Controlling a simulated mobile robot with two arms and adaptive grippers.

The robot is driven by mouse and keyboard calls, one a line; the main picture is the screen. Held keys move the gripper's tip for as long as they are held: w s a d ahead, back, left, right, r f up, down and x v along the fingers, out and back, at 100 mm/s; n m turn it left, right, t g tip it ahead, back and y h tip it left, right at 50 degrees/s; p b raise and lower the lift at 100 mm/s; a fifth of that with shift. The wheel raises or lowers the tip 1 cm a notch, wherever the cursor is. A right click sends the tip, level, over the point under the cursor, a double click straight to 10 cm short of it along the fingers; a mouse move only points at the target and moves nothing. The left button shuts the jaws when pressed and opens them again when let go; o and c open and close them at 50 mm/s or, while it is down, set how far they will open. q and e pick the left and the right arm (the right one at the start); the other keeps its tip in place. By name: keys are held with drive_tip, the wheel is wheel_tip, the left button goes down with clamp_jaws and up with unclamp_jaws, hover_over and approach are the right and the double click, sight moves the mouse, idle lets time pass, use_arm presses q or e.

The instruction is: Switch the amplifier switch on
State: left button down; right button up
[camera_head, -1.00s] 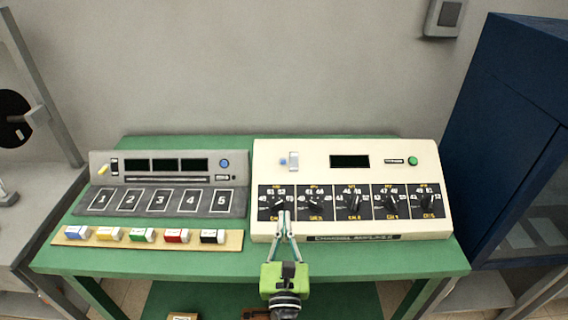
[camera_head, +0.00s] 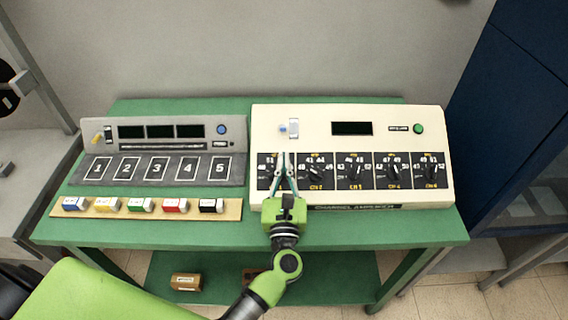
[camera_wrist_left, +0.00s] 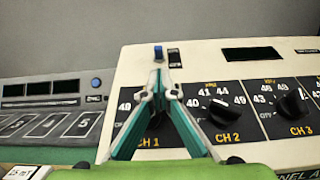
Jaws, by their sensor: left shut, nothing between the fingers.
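The amplifier is a cream box (camera_head: 320,118) on the right of the green table. My left gripper (camera_head: 284,158) is shut and empty, in front of the CH 1 dial. The dial is mostly hidden behind the fingers in the left wrist view (camera_wrist_left: 159,78). My right gripper is not in view.
Dials CH 2 (camera_head: 315,171) and CH 3 (camera_head: 355,171) lie right of the fingers. A green button (camera_head: 418,128) is at the amplifier's right. A grey console (camera_head: 165,148) and a strip of coloured blocks (camera_head: 92,212) lie left. A blue cabinet (camera_head: 510,120) stands right.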

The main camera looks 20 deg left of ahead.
sight(283, 143)
use_arm(q)
drive_tip(key=p+x, duration=0.1)
drive_tip(key=x, duration=0.3)
drive_tip(key=shift+w+a+r, duration=0.1)
drive_tip(key=shift+w+r, duration=0.15)
drive_tip(key=shift+w+a+p, duration=0.2)
drive_tip(key=shift+w+p, duration=0.2)
drive_tip(key=shift+w, duration=0.2)
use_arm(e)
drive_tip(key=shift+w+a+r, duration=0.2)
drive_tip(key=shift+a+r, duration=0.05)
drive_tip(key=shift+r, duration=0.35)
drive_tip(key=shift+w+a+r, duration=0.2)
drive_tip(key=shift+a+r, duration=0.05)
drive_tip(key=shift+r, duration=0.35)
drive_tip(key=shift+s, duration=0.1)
use_arm(q)
drive_tip(key=shift+a, duration=0.1)
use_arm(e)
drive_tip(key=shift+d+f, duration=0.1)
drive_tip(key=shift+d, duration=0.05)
